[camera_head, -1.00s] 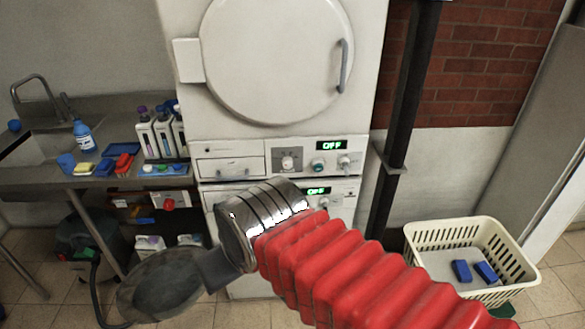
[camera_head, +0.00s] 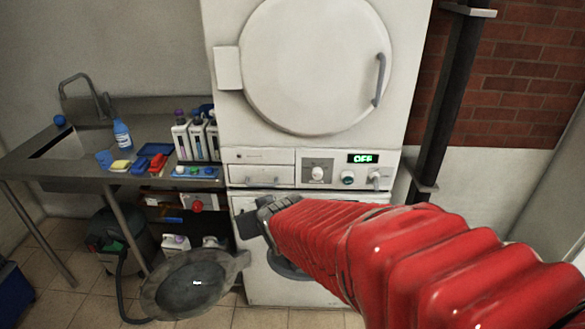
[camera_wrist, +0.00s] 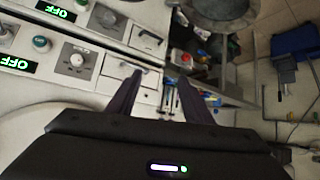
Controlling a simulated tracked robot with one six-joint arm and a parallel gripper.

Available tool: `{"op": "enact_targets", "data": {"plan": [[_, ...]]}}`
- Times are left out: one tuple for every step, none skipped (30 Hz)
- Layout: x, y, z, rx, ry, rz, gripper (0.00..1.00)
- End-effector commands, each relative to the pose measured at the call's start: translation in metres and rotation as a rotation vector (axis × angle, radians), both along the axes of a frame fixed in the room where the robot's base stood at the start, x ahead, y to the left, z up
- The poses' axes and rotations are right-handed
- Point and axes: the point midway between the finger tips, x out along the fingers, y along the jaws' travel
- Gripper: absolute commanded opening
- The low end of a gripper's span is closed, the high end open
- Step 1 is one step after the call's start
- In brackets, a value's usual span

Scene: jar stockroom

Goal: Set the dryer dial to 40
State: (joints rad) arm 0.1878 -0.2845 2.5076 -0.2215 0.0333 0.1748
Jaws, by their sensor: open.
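The white dryer (camera_head: 225,95) is the upper machine, with its round door shut. Its panel carries the dial (camera_head: 317,173), a white knob on a grey plate. In the wrist view the dial (camera_wrist: 76,60) lies left of my gripper (camera_wrist: 160,76), which is open and empty. One finger is near the dryer's drawer handle; contact cannot be told. In the head view my red-sleeved arm largely hides the gripper, below the dryer panel.
The lower machine's panel (camera_wrist: 108,18) has a similar dial and an OFF display. A dark round door (camera_head: 195,283) stands out at its lower left. A sink counter (camera_head: 60,172) with bottles is left. A black post (camera_head: 440,110) stands right.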

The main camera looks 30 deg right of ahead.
Motion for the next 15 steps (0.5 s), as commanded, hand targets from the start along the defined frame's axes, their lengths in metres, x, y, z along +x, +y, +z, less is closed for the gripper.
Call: {"op": "enact_targets", "data": {"plan": [[0.008, -0.009, -0.008, -0.006, -0.013, 0.0, 0.46], [0.013, -0.018, -0.01, -0.022, -0.034, -0.024, 0.46], [0.018, -0.028, -0.013, -0.034, -0.054, -0.042, 0.46], [0.023, -0.033, -0.016, -0.04, -0.071, -0.049, 0.46], [0.027, -0.038, -0.018, -0.045, -0.088, -0.054, 0.46], [0.032, -0.046, -0.021, -0.054, -0.111, -0.063, 0.46], [0.036, -0.051, -0.024, -0.062, -0.127, -0.069, 0.46], [0.039, -0.057, -0.026, -0.068, -0.143, -0.077, 0.46], [0.043, -0.065, -0.03, -0.077, -0.165, -0.087, 0.46], [0.046, -0.071, -0.032, -0.084, -0.181, -0.094, 0.46], [0.048, -0.076, -0.035, -0.092, -0.197, -0.101, 0.46], [0.051, -0.084, -0.038, -0.104, -0.218, -0.112, 0.46], [0.053, -0.09, -0.041, -0.111, -0.234, -0.12, 0.46], [0.055, -0.096, -0.044, -0.12, -0.25, -0.127, 0.46], [0.056, -0.104, -0.047, -0.131, -0.27, -0.138, 0.46]]}}
